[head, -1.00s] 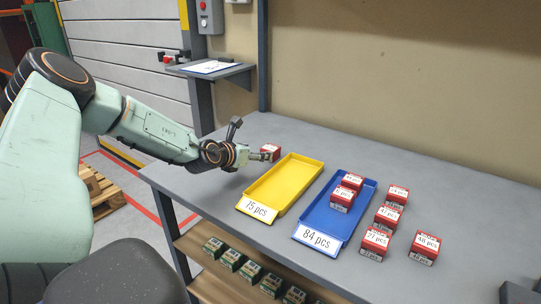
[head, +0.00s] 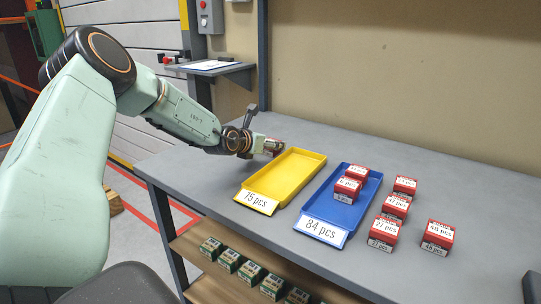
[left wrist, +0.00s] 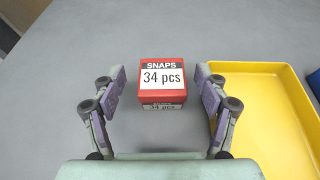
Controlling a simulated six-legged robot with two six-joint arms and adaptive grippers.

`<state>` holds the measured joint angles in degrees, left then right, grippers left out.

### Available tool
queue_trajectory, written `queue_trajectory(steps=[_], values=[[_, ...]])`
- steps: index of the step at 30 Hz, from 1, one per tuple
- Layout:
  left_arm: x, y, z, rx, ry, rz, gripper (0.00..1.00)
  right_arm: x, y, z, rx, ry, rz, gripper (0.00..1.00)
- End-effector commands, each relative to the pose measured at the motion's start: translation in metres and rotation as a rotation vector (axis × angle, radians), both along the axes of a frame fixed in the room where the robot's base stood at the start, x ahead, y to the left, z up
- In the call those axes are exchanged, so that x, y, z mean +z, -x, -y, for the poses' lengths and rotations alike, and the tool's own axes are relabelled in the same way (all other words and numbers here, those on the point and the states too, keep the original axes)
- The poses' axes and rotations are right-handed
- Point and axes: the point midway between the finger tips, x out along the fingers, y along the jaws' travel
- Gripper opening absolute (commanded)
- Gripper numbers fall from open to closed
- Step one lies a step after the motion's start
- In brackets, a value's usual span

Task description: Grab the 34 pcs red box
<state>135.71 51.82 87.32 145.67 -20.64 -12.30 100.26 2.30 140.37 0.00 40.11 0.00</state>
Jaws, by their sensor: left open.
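The red box marked "SNAPS 34 pcs" (left wrist: 162,80) sits on the grey table in the left wrist view. In the head view this red box (head: 274,145) shows only in part, at the end of my left arm beside the yellow tray. My left gripper (left wrist: 161,90) is open, with one finger on each side of the box. Gaps show between both fingers and the box, so neither finger touches it. It also shows in the head view (head: 262,147). My right gripper is not in view.
The empty yellow tray (head: 313,160), marked 75 pcs, lies just right of the box. The blue tray (head: 330,209), marked 84 pcs, holds two red boxes. Several red boxes, such as one marked 48 pcs (head: 438,235), stand farther right. Green boxes (head: 250,272) line the lower shelf.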

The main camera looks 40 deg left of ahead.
Motion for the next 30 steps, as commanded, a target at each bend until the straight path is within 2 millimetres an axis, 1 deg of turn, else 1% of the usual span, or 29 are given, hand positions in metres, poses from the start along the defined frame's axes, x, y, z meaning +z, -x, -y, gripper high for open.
queue_trajectory(steps=[1, 4, 14, 30], values=[[-0.0042, -0.0043, -0.0004, -0.002, -0.004, 0.0, 0.74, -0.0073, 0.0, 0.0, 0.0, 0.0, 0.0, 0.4], [-0.0056, -0.0093, -0.0008, -0.002, -0.003, 0.001, 0.74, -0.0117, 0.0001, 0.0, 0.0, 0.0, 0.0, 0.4], [-0.0043, -0.0121, -0.0011, -0.001, 0.001, 0.001, 0.74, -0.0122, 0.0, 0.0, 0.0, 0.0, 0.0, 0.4], [-0.0043, -0.0119, -0.0011, -0.001, 0.0, 0.001, 0.29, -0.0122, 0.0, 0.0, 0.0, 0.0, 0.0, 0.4]])
